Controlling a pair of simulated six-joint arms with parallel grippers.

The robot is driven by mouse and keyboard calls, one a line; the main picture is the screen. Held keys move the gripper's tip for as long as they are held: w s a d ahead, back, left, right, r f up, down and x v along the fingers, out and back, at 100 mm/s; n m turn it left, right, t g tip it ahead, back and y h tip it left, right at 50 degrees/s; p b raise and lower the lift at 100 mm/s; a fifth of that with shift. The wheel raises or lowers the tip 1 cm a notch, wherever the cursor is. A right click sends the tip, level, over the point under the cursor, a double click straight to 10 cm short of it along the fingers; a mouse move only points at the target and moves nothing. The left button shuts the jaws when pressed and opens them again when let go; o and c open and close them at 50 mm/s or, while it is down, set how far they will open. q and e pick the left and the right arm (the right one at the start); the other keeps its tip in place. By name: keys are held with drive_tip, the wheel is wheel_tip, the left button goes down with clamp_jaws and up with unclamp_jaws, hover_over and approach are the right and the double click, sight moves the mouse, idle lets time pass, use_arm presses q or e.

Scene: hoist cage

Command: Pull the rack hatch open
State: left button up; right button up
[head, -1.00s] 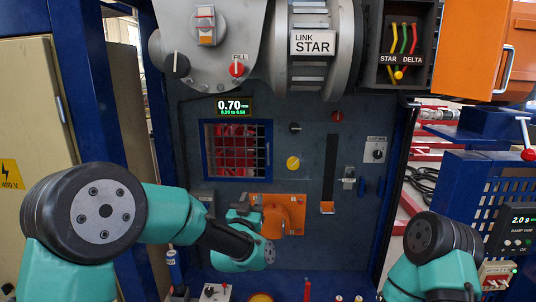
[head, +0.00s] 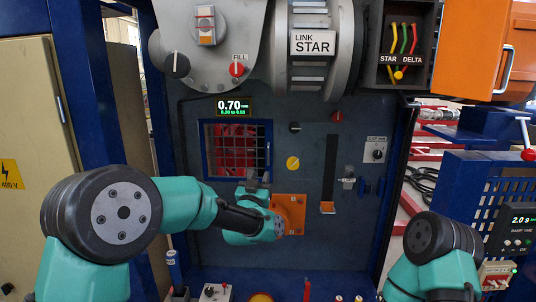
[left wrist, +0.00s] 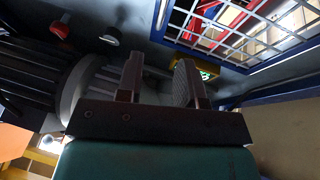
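A blue-framed wire-mesh hatch (head: 204,150) is set in the dark panel in the head view, with red parts behind it. It looks closed. I cannot tell for sure that this is the rack hatch. Its blue frame and mesh (left wrist: 262,40) also show at the upper right of the left wrist view. My left gripper (head: 257,181) is just below the hatch's lower right corner. In the left wrist view its two fingers (left wrist: 160,82) stand apart with nothing between them. My right gripper is out of view; only part of that arm shows.
An orange plate (head: 292,207) on the panel is partly behind my left wrist. A vertical slot with an orange-tipped lever (head: 328,208) is to its right. An orange door (head: 478,45) with a handle is at the upper right. Small knobs sit on the panel.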

sight(268, 153)
use_arm(q)
drive_tip(key=x, duration=1.2)
clamp_jaws()
idle(0.4)
